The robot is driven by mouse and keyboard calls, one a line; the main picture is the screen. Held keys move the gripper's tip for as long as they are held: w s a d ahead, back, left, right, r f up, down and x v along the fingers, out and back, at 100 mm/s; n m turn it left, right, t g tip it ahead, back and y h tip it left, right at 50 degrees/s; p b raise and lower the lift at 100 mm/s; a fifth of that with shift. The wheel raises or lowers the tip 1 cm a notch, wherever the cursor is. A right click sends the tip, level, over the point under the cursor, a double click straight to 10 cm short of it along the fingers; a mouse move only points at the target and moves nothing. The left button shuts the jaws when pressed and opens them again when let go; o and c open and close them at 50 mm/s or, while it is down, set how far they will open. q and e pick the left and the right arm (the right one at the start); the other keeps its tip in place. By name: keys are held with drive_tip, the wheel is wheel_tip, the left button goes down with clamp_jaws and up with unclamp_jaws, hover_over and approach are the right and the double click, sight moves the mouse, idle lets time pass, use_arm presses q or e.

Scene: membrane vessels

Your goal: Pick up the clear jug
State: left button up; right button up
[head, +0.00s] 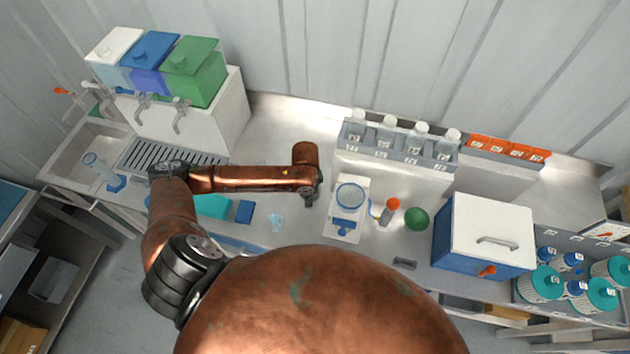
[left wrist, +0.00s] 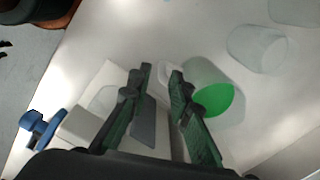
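A clear vessel (left wrist: 208,78) with a green end, likely the clear jug, shows in the left wrist view. A pale loop like a handle (left wrist: 165,72) is at its side, between my fingertips as seen there; I cannot tell whether they touch. My left gripper (left wrist: 161,77) is open, its two fingers apart and nothing clamped. In the head view the left gripper (head: 311,195) is dark, small and partly hidden under my wrist, just left of a white stand (head: 335,225) with a blue-ringed clear vessel (head: 350,196). I cannot match the green-ended vessel in the head view. My right gripper is out of view.
Other clear vessels (left wrist: 258,48) stand at upper right in the left wrist view. In the head view, an orange-topped bottle (head: 388,212), a green round object (head: 417,218) and a blue-and-white box (head: 485,235) stand right of the stand. A bottle rack (head: 395,152) is behind.

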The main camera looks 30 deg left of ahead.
use_arm(q)
drive_tip(key=shift+w+f, duration=0.2)
drive_tip(key=shift+w, duration=0.05)
drive_tip(key=shift+w+f, duration=0.1)
drive_tip(key=shift+f, duration=0.3)
drive_tip(key=f, duration=0.2)
drive_tip(key=f+p, duration=0.1)
drive_tip(key=f, duration=0.3)
drive_tip(key=shift+w+d+p, duration=0.15)
drive_tip(key=shift+w+p, duration=0.15)
drive_tip(key=shift+f, duration=0.25)
drive_tip(key=shift+s, duration=0.1)
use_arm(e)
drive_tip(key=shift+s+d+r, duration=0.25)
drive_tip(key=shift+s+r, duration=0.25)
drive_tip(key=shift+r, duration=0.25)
use_arm(q)
drive_tip(key=shift+c, duration=0.3)
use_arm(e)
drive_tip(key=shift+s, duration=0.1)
use_arm(q)
clamp_jaws()
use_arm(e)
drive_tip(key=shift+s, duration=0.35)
